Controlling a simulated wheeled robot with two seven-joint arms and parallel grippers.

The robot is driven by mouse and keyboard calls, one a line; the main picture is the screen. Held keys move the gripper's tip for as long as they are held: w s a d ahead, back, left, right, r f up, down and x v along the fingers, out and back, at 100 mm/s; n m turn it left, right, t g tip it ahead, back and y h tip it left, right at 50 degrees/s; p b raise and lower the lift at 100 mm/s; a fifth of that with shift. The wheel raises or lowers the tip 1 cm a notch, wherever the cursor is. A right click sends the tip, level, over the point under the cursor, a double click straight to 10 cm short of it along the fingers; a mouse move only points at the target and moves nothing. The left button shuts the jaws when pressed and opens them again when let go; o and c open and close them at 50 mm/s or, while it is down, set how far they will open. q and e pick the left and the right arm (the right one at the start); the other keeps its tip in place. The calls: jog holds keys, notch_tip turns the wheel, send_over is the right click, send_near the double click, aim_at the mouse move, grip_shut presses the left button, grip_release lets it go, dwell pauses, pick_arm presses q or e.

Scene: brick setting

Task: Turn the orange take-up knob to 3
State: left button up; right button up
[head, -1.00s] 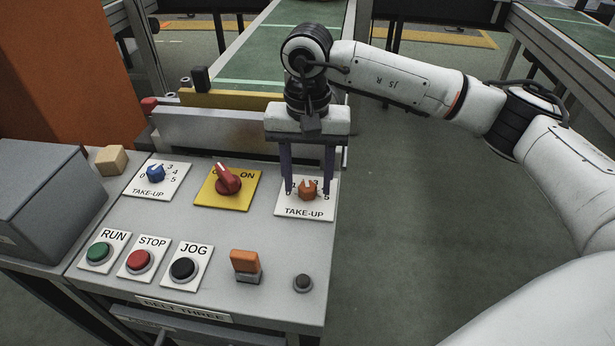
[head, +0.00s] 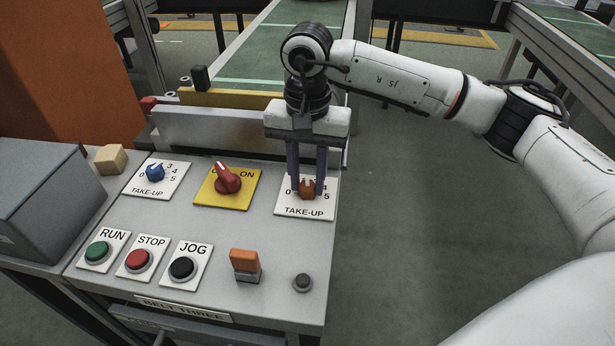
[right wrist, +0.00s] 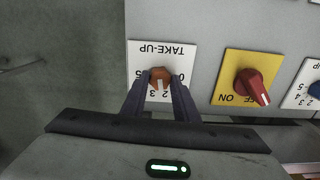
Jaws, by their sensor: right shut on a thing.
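The orange take-up knob (head: 307,191) sits on a white TAKE-UP plate (head: 305,212) at the right of the panel. My right gripper (head: 306,188) points down over it with its two fingers shut on the knob's sides. In the right wrist view the knob (right wrist: 160,76) is between the fingertips. Its white pointer mark faces the 2 and 3 on the scale, which appears upside down there; I cannot tell exactly which number it meets. The fingers hide part of the scale. My left gripper is not in view.
Left of it are a red switch (head: 228,180) on a yellow plate and a blue take-up knob (head: 155,172). In front are RUN, STOP and JOG buttons (head: 183,268), an orange rocker (head: 245,262) and a small dark button (head: 302,282). Open floor lies right of the panel.

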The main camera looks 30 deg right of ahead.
aim_at(308, 184)
jog(key=m, duration=0.3)
jog(key=shift+m+b, duration=0.3)
jog(key=shift+b, duration=0.05)
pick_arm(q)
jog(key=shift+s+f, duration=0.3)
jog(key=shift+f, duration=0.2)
pick_arm(e)
jog(key=shift+m, duration=0.9)
jog(key=shift+r, duration=0.1)
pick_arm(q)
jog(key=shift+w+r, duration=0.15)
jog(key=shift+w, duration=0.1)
pick_arm(e)
jog(key=o, duration=1.1)
jog(key=shift+c, duration=0.2)
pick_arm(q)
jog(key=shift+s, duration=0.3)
pick_arm(e)
notch_tip(308, 184, up, 10)
jog(key=shift+r, duration=0.15)
